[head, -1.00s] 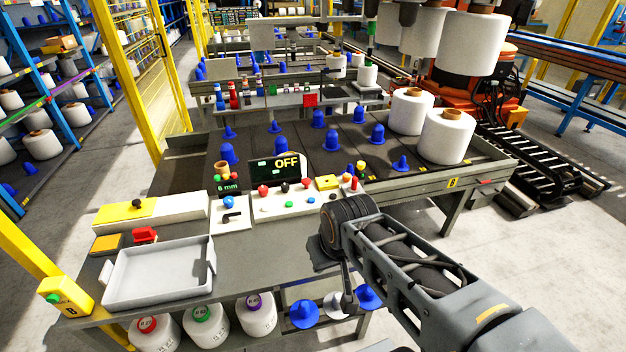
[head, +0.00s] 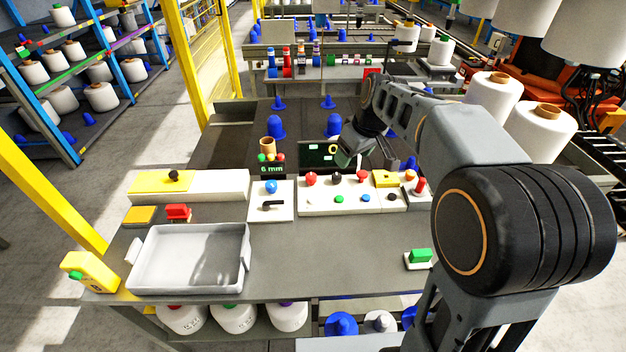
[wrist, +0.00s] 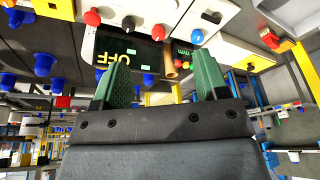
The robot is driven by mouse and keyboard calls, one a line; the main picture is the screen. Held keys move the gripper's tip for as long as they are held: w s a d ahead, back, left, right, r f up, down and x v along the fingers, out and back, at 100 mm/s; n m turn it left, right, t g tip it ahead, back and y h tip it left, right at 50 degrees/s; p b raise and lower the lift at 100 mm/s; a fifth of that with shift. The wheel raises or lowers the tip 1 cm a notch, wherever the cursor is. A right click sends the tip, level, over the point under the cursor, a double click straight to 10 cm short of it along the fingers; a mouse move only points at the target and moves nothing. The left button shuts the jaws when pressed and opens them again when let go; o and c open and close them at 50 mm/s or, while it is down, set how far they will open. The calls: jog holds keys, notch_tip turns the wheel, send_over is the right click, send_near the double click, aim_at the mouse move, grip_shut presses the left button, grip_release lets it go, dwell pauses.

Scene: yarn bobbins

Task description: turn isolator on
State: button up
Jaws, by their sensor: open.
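A white switch panel (head: 285,212) in the console row carries a black lever handle (head: 271,205), which looks like the isolator, lying roughly sideways below a blue knob (head: 271,187). In the wrist view the black handle (wrist: 211,17) and blue knob (wrist: 197,36) show near the top, beyond my right finger. The dark display (head: 312,150) is partly covered by my arm's end; it reads OFF in the wrist view (wrist: 117,52). My gripper (wrist: 160,76) is open and empty, with two green fingers wide apart. In the head view my gripper (head: 346,155) is up by the display, right of the handle.
A console (head: 325,208) with several coloured buttons sits right of the switch panel. A grey tray (head: 138,270), a red block switch (head: 177,212) and a yellow-topped box (head: 205,190) are to the left. A green switch (head: 420,257) is front right. The middle tabletop is clear.

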aim_at(311, 176)
jog(key=w+a+f+n+y+b, duration=0.3)
jog(key=w+f+n, duration=0.45)
jog(key=w, duration=0.75)
jog(key=shift+m+g+h, duration=0.45)
jog(key=shift+g+h, duration=0.05)
jog(key=shift+h, duration=0.1)
jog(key=x, duration=1.6)
jog(key=shift+a, duration=0.4)
jog(key=c, duration=0.9)
